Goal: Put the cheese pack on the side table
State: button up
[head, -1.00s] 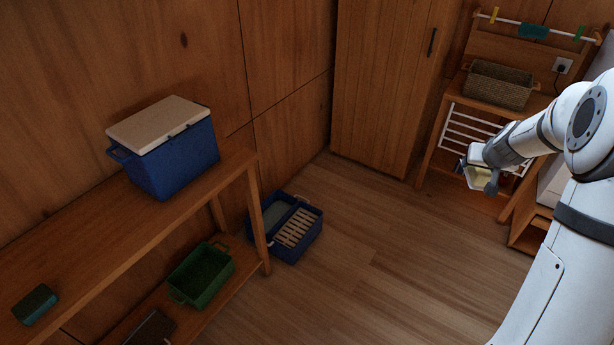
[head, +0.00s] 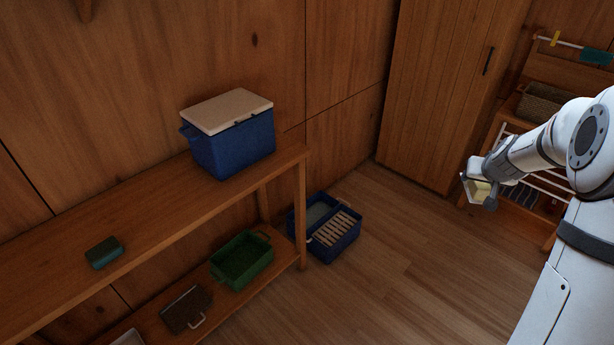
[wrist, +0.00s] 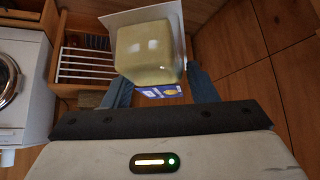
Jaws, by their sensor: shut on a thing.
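My gripper (head: 480,188) is at the right of the head view, raised in front of the tall cupboard and shelf unit. It is shut on the cheese pack (head: 483,190), a pale yellow block with white packaging. In the wrist view the cheese pack (wrist: 150,52) sits between the blue-grey fingers, with a white sheet behind it and a blue label below. A long wooden table (head: 150,215) with a lower shelf stands along the left wall, well apart from my gripper. I cannot tell whether it is the side table.
A blue cooler with a white lid (head: 232,140) and a small green-topped block (head: 104,252) stand on the table. A green crate (head: 242,260) and a dark case (head: 186,310) are on its lower shelf. A blue crate (head: 325,228) is on the floor. The middle floor is clear.

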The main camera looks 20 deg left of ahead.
aim_at(136, 223)
jog(key=z, duration=0.45)
jog(key=i, duration=0.15)
jog(key=u, duration=2.75)
jog(key=i, duration=0.35)
jog(key=u, duration=0.35)
